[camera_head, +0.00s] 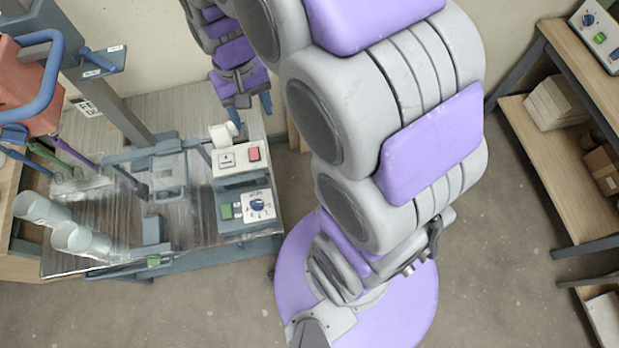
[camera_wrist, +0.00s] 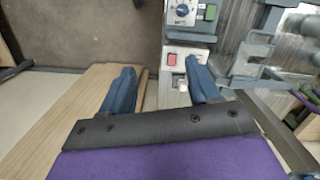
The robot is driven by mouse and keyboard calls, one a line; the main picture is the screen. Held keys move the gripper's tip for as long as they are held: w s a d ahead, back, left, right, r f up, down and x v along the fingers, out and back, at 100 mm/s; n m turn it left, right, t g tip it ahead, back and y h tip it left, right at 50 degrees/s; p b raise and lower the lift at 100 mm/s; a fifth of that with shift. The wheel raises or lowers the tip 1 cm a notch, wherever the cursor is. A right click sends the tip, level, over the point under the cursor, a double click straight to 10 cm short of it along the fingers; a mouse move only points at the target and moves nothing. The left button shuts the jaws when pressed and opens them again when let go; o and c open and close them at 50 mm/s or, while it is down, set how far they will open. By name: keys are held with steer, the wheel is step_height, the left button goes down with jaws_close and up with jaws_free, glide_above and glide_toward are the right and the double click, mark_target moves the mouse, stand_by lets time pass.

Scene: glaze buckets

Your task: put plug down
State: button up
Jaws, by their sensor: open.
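A white piece that looks like the plug (camera_head: 222,135) sits at the back end of the white switch box (camera_head: 228,160), which has a red button. The overlap hides whether it rests on the box or stands behind it. My gripper (camera_head: 247,108) is beyond and slightly right of the white piece, with its blue fingers apart. In the wrist view my gripper (camera_wrist: 160,82) is open, its fingers spread wide with nothing clearly held between them. The switch box (camera_wrist: 184,56) is ahead of the right finger, and that finger partly covers the pale area beside it.
A control box with a blue dial (camera_head: 246,207) stands in front of the switch box on the bench. White cups (camera_head: 80,241), a blue-grey frame (camera_head: 168,176) and a red bucket (camera_head: 30,85) are to the left.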

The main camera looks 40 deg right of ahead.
steer(key=s+r+n, duration=0.1)
steer(key=s+r, duration=0.1)
steer(key=s, duration=1.9)
steer(key=shift+r+n+g, duration=0.15)
steer(key=shift+n+g, duration=0.15)
steer(key=shift+f+b, duration=0.3)
steer(key=shift+b, duration=0.05)
steer(key=shift+o, duration=0.5)
